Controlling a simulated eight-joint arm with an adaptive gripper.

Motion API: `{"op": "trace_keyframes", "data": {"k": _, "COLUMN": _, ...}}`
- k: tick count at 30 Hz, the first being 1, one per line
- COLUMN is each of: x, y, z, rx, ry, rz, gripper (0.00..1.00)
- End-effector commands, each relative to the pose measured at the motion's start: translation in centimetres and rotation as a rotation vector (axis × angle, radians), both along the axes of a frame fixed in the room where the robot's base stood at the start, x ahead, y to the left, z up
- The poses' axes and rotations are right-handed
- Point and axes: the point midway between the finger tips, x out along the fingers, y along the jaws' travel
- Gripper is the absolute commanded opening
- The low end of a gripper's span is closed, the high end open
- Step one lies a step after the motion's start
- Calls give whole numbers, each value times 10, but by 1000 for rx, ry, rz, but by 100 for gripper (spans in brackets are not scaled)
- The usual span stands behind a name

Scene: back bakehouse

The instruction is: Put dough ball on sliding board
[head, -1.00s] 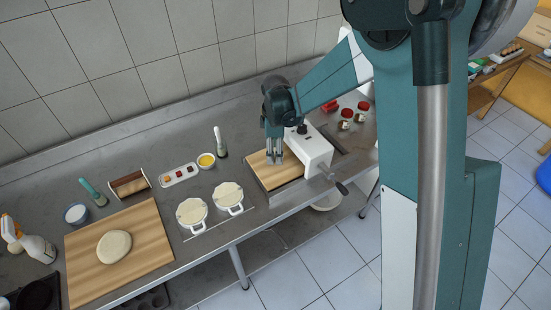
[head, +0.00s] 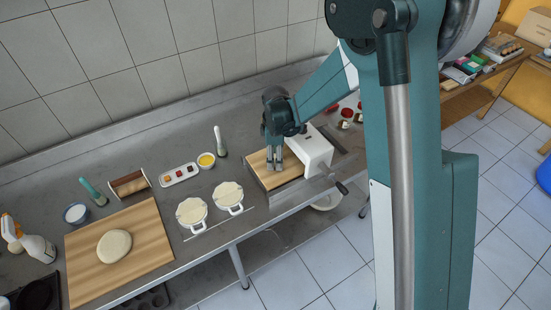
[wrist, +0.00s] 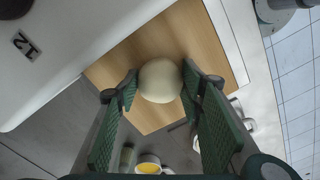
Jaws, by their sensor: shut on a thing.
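The pale, round dough ball (wrist: 160,80) sits between the two fingertips of my gripper (wrist: 160,86) in the wrist view. My gripper is shut on it, with a finger on each side. The wooden sliding board (wrist: 205,45) lies beneath the ball; I cannot tell whether the ball touches it. In the head view my gripper (head: 275,168) points down over the sliding board (head: 291,173), beside the white machine (head: 316,152). The dough ball is not clearly visible there, hidden by the fingers.
The white machine has a crank handle (head: 341,187) at its front. To the left stand two round dough-topped moulds (head: 191,213), a yellow bowl (head: 206,160) and a brush (head: 219,142). A large board (head: 145,255) with flat dough (head: 114,246) lies further left.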

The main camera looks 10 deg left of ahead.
Motion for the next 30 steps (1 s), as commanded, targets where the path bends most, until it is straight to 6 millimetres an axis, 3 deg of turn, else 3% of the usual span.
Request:
{"op": "trace_keyframes", "data": {"k": 1, "x": 0, "y": 0, "z": -2, "rx": 0, "ry": 0, "rz": 0, "gripper": 25}}
{"op": "trace_keyframes", "data": {"k": 2, "x": 0, "y": 0, "z": -1, "rx": 0, "ry": 0, "rz": 0, "gripper": 42}}
{"op": "trace_keyframes", "data": {"k": 5, "x": 0, "y": 0, "z": -1, "rx": 0, "ry": 0, "rz": 0, "gripper": 53}}
{"op": "trace_keyframes", "data": {"k": 20, "x": 0, "y": 0, "z": 2, "rx": 0, "ry": 0, "rz": 0, "gripper": 53}}
{"op": "trace_keyframes", "data": {"k": 30, "x": 0, "y": 0, "z": 29, "rx": 0, "ry": 0, "rz": 0, "gripper": 53}}
